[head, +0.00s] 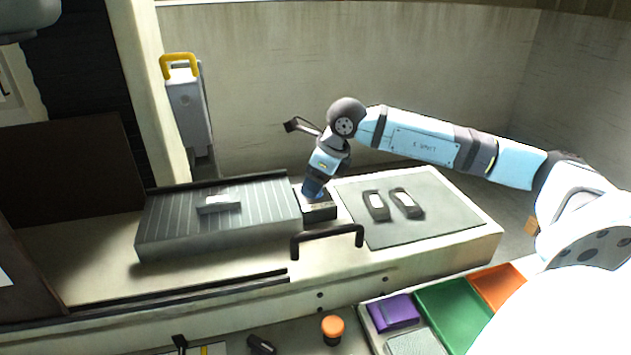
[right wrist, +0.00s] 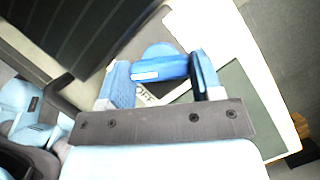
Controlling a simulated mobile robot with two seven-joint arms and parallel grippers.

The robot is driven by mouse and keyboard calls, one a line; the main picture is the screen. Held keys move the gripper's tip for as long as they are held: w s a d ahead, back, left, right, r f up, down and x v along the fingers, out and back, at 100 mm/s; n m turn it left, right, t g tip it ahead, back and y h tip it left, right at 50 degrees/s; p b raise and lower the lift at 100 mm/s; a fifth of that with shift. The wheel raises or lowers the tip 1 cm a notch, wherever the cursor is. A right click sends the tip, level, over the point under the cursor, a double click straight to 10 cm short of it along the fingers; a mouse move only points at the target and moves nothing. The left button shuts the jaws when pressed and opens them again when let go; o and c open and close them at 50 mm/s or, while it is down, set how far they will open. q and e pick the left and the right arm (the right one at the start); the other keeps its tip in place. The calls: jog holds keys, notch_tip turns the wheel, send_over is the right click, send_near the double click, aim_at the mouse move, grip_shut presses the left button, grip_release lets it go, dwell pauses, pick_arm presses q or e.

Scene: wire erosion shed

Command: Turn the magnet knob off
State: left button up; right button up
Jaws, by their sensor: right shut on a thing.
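The magnet knob (right wrist: 158,68) is blue and sits between the fingers of my right gripper (right wrist: 161,66) in the right wrist view. The right gripper is shut on it, a finger at each end of its bar. The knob stands on a small dark box with a pale top (head: 320,211), beside the ribbed grey magnet plate (head: 160,226). Part of a printed label, reading like OFF, shows below the knob in the right wrist view. In the head view my right gripper (head: 313,191) reaches down onto the box and hides most of the knob. My left gripper is out of view.
A pale metal block (head: 220,204) lies on the magnet plate. Two grey pieces (head: 377,206) (head: 407,203) lie on a dark mat (head: 440,212) to the right. A black bar handle (head: 327,239) stands in front of the box. Coloured trays (head: 455,312) sit at the lower right.

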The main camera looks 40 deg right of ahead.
jog(key=n, duration=0.2)
jog(key=n+g+y, duration=0.1)
jog(key=n, duration=0.1)
jog(key=shift+w+d+n+y, duration=0.1)
jog(key=shift+n+y, duration=0.2)
jog(key=n+g, duration=0.1)
jog(key=n, duration=0.2)
jog(key=shift+w+n+y, duration=0.1)
jog(key=shift+n+y, duration=0.3)
jog(key=n+g, duration=0.1)
jog(key=n, duration=0.3)
jog(key=shift+w+g, duration=0.1)
jog(key=shift+g, duration=0.3)
jog(key=shift+n+g, duration=0.6)
jog(key=shift+n, duration=1)
jog(key=o, duration=0.9)
jog(key=shift+d+r, duration=0.1)
jog(key=shift+r, duration=0.05)
jog(key=p+v, duration=0.2)
jog(key=v, duration=1.1)
jog(key=shift+w+r, duration=0.15)
jog(key=shift+r, duration=0.1)
